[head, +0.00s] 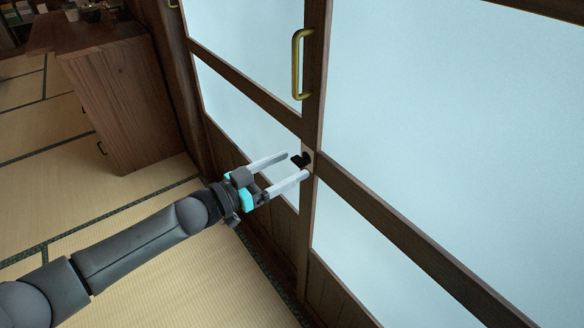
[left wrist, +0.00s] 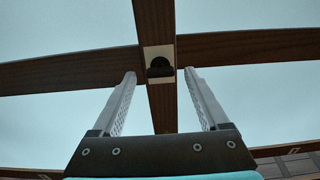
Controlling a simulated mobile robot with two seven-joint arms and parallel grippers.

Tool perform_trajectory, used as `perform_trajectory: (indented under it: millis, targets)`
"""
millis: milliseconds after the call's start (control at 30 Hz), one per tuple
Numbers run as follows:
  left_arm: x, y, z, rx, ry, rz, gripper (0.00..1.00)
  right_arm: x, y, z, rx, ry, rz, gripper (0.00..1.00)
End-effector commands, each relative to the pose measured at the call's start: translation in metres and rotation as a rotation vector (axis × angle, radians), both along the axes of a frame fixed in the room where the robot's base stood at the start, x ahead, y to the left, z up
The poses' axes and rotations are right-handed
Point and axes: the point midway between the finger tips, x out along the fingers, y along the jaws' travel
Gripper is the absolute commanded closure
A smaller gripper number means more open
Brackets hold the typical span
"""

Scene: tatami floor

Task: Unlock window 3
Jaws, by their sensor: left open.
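The window (head: 430,110) has frosted panes in a dark wooden frame. A small black lock knob (head: 299,160) sits on a light plate where the upright and the crossbar meet. The lock knob also shows in the left wrist view (left wrist: 159,68), between and beyond the fingertips. My left gripper (head: 297,166) is open and empty, with its fingertips on either side of the knob in the head view. I cannot tell whether a finger touches it. The left gripper also shows in the left wrist view (left wrist: 160,76). My right gripper is not in view.
A brass handle (head: 297,64) is fixed to the upright above the lock. A wooden cabinet (head: 125,105) stands at the left near the window wall. The tatami floor (head: 40,200) between them is clear.

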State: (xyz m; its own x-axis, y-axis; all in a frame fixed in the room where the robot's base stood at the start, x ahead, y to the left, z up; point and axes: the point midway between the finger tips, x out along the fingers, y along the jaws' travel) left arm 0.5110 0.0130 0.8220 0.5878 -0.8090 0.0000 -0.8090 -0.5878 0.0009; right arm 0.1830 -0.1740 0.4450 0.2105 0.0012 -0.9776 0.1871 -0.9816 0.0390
Motion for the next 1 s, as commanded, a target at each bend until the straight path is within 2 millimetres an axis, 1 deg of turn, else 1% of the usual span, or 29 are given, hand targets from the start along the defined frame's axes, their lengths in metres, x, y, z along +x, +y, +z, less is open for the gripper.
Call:
perform_trajectory:
  millis: [100,200,567,1000]
  targets:
    - [0.0059,-0.0081,-0.0006,0.0,-0.001,-0.001,0.22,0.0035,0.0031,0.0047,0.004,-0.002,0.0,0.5]
    - [0.0083,-0.012,-0.0004,0.001,-0.001,-0.001,0.22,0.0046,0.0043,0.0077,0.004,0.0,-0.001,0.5]
    - [0.0099,-0.0137,-0.0001,0.001,0.0,0.0,0.22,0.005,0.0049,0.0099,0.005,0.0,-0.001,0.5]
    - [0.0096,-0.0135,-0.0002,0.001,0.001,0.0,0.72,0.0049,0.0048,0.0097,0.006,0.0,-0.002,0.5]
